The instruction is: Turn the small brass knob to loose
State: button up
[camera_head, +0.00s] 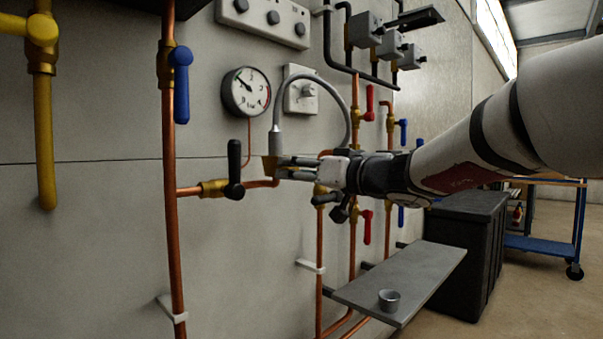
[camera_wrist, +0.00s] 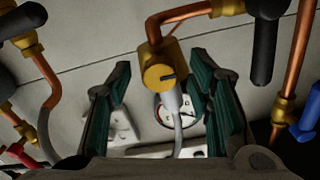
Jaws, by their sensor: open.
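The small brass knob (camera_wrist: 163,72) is a round brass piece with a dark slot-like mark, at the end of a copper pipe, with a grey hose running from it. In the wrist view it sits between the two green-padded fingers of my gripper (camera_wrist: 161,66), with space on both sides. My gripper is open and neither finger visibly touches the knob. In the head view my gripper (camera_head: 280,168) is at the wall, its fingertips beside the brass piece (camera_head: 268,167), which they partly hide. I cannot tell how far the knob is turned.
A black-handled valve (camera_head: 234,170) is close to the left of my gripper. A round gauge (camera_head: 246,92) and a grey hose (camera_head: 346,110) are above. Red-handled valves (camera_head: 369,103) are to the right. A grey shelf (camera_head: 405,280) with a small cup (camera_head: 389,299) juts out below.

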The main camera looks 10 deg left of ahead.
jog(key=v, duration=1.1)
jog(key=shift+s+d, duration=0.25)
jog(key=s+f+g+h, duration=0.1)
jog(key=s+f+g, duration=0.1)
jog(key=s+f, duration=0.35)
jog(key=s+f+m+g+h, duration=0.1)
jog(key=s+f+g+h, duration=0.15)
jog(key=s, duration=0.65)
jog(key=s+f+g, duration=0.3)
jog(key=s+f, duration=0.1)
jog(key=s, duration=0.3)
jog(key=s+d+f+m+g+h+p, duration=0.1)
jog(key=s+d+f+m+g+h, duration=0.15)
jog(key=s+d+f+h, duration=0.4)
jog(key=s+d+f+m+g+h, duration=0.1)
jog(key=s+d+f+m+h, duration=0.3)
jog(key=s+d+f, duration=0.5)
jog(key=s+d+r+t+p, duration=0.1)
jog(key=r+t+p, duration=0.1)
jog(key=r+p, duration=1.7)
jog(key=s+d+r+t+p, duration=0.1)
jog(key=s+r+t+p, duration=0.1)
jog(key=r+p, duration=1.7)
jog(key=v, duration=0.3)
jog(key=shift+w+r, duration=0.15)
jog(key=shift+w, duration=0.1)
